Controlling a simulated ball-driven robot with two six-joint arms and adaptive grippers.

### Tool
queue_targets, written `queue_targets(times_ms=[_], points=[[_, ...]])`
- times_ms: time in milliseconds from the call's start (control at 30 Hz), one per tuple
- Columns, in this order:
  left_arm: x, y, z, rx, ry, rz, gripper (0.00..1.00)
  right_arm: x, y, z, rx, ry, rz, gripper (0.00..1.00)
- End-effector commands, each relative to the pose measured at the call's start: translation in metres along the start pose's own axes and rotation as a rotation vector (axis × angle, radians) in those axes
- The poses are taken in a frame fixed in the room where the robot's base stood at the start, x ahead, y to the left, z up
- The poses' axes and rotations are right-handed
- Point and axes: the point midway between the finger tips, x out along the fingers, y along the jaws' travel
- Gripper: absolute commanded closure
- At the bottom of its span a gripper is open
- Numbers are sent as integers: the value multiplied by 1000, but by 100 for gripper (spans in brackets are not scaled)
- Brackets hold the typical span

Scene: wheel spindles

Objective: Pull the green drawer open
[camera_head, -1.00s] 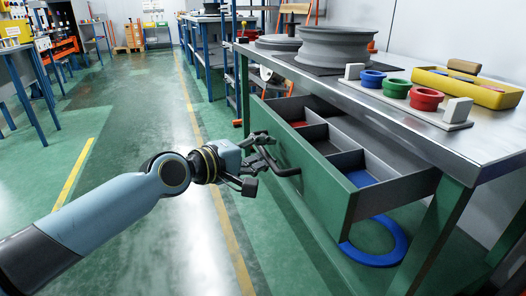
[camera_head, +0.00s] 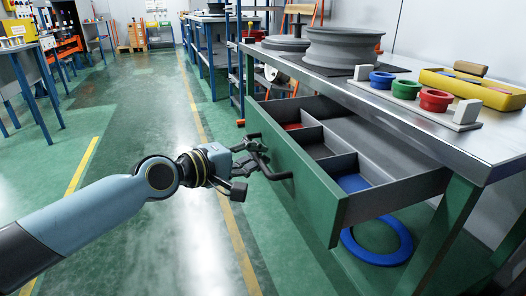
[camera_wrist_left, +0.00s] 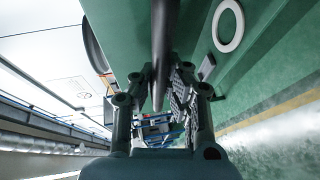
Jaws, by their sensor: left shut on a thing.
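The green drawer (camera_head: 295,178) stands pulled out from under the metal workbench, with its inside showing. Inside are compartments with red, dark and blue bottoms. Its black bar handle (camera_head: 272,172) is on the green front. My left gripper (camera_head: 257,160) is at the handle and shut on it. In the left wrist view the dark handle (camera_wrist_left: 160,60) runs between the fingers (camera_wrist_left: 160,110), with the green drawer front beside it. My right gripper shows in neither view.
On the workbench (camera_head: 455,130) stand grey wheels (camera_head: 342,47), a rack of blue, green and red rings (camera_head: 408,90) and a yellow tray (camera_head: 470,85). A blue ring (camera_head: 378,258) lies on the floor under the drawer. The floor left of the drawer is clear.

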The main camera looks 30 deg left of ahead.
Motion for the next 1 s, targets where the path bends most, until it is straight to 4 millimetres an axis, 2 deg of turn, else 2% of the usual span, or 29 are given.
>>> queue_targets(times_ms=[100,233,267,300,467,767,867,1000], points=[[0,2,0,2,1,4,100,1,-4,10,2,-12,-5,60],[0,2,0,2,1,4,100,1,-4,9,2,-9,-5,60],[0,2,0,2,1,4,89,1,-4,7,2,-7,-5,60],[0,2,0,2,1,4,84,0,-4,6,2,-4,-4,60],[0,1,0,0,1,4,64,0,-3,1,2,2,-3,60],[-2,1,0,0,1,2,64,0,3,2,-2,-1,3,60],[-13,0,-1,2,1,0,64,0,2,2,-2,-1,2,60],[-41,-2,0,7,0,-4,64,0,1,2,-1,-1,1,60]])
